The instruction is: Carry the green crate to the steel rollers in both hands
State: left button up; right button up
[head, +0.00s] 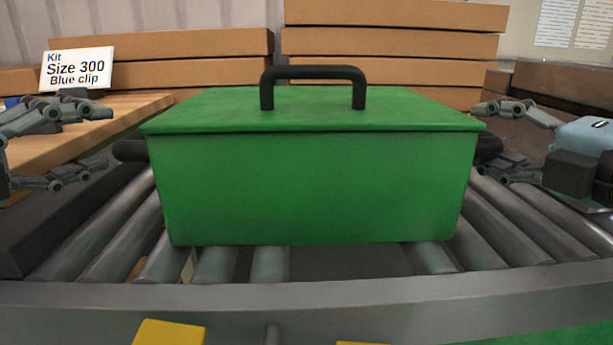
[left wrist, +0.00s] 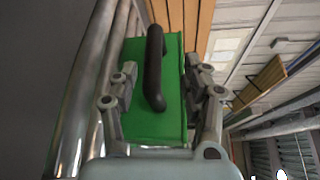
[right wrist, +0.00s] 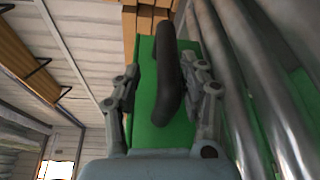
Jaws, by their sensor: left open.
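The green crate (head: 310,190) sits level over the steel rollers (head: 512,225), straight ahead in the head view. It has a flat lid with a black top handle (head: 313,73) and a black side handle at each end. My left gripper (head: 108,138) is open at the left end. In the left wrist view its fingers stand apart on either side of the left side handle (left wrist: 154,72). My right gripper (head: 486,138) is open at the right end. In the right wrist view its fingers straddle the right side handle (right wrist: 167,75). Neither gripper is closed on a handle.
A grey conveyor rail (head: 400,298) runs across the front, with yellow pieces (head: 168,333) below it. A wooden table (head: 60,145) with a kit sign (head: 78,69) stands at the left. Stacked cardboard boxes (head: 395,43) stand behind the crate.

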jog(key=shift+v, duration=0.9)
jog(key=shift+s+d+r, duration=0.1)
jog(key=shift+s+d, duration=0.05)
jog(key=shift+s, duration=0.35)
pick_arm(q)
jog(key=shift+r, duration=0.1)
pick_arm(e)
jog(key=d+p, duration=0.2)
jog(key=p, duration=0.1)
jog(key=s+d+p, duration=0.1)
jog(key=p, duration=0.3)
jog(key=d+p, duration=0.2)
jog(key=p, duration=0.1)
jog(key=shift+s+d, duration=0.35)
jog(key=shift+d, duration=0.05)
pick_arm(q)
notch_tip(320, 180, up, 14)
jog(key=t, duration=0.1)
jog(key=shift+s, duration=0.4)
